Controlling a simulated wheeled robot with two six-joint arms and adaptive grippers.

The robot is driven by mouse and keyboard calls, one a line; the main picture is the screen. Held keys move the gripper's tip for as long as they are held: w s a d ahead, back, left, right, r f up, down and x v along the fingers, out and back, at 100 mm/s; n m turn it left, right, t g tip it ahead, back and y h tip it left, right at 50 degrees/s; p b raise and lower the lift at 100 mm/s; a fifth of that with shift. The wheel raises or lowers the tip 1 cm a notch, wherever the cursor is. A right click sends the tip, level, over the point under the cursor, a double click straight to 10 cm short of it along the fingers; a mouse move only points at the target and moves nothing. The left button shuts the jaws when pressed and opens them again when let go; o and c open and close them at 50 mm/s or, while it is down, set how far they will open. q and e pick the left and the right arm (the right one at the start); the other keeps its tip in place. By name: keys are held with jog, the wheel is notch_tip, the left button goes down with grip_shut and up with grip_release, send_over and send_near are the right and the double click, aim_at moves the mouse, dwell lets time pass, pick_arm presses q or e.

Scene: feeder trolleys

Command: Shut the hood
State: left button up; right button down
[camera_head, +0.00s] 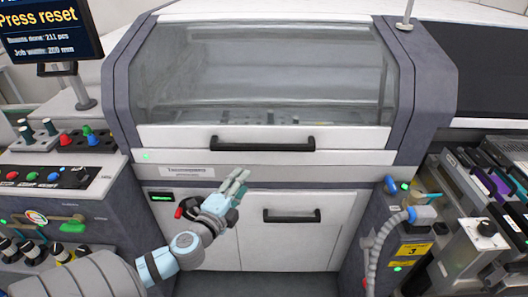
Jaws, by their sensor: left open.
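The hood (350,138) of the machine has a clear window and a white lower bar with a black handle (263,144). Its lower bar sits down along the white front panel of the machine, and no clear gap shows below it. My left gripper (239,180) is open and empty. In the picture it is just below the hood handle, in front of the cabinet, with its fingers pointing up and right. It does not touch the handle. My right gripper is out of view.
A screen (50,30) at the upper left reads "Press reset". A button panel (60,178) with coloured buttons stands at left. A lower cabinet door (330,235) has a second black handle (291,216). Feeders (495,180) and a grey hose (378,250) crowd the right.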

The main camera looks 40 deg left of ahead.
aim_at(262, 149)
pick_arm(q)
jog(key=shift+t+y, duration=0.3)
jog(key=shift+y, duration=0.1)
jog(key=r+x, duration=0.1)
jog(key=x, duration=0.3)
jog(key=r+p+x, duration=0.1)
jog(key=x, duration=0.9)
jog(key=shift+w+d+r+p, duration=0.1)
jog(key=shift+d+r+p, duration=0.1)
jog(key=shift+r+p, duration=0.2)
jog(key=shift+c, duration=0.4)
grip_shut()
